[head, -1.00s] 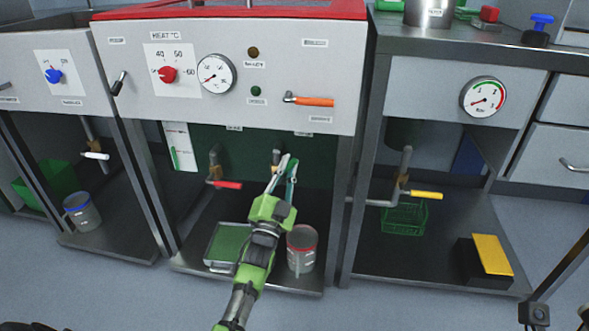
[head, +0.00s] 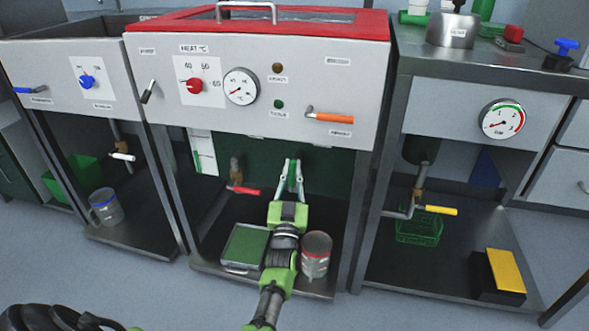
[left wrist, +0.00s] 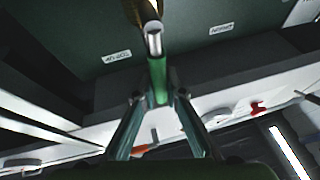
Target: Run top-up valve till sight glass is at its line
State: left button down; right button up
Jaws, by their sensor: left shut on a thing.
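The valve's green handle (left wrist: 157,80) has a silver stem (left wrist: 153,42) and a brass body (left wrist: 145,12) in the left wrist view. My left gripper (head: 292,165) is shut on this handle, one finger on each side; its fingertips (left wrist: 158,97) also show in the left wrist view. In the head view the gripper and the dark recess largely hide the valve. The sight glass (head: 203,153) is a white upright panel with a green column in its lower part, left of the gripper. Its line is too small to make out. My right gripper is not in view.
A red-handled valve (head: 243,190) is left of my gripper. A green-topped tray (head: 244,246) and a grey jug (head: 316,255) with a red band stand below on the shelf. An orange lever (head: 330,117) sticks out of the panel above. Cabinet posts flank the recess.

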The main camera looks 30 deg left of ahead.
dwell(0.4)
pick_arm(q)
jog(key=c, duration=2)
grip_release()
jog(key=shift+c, duration=0.2)
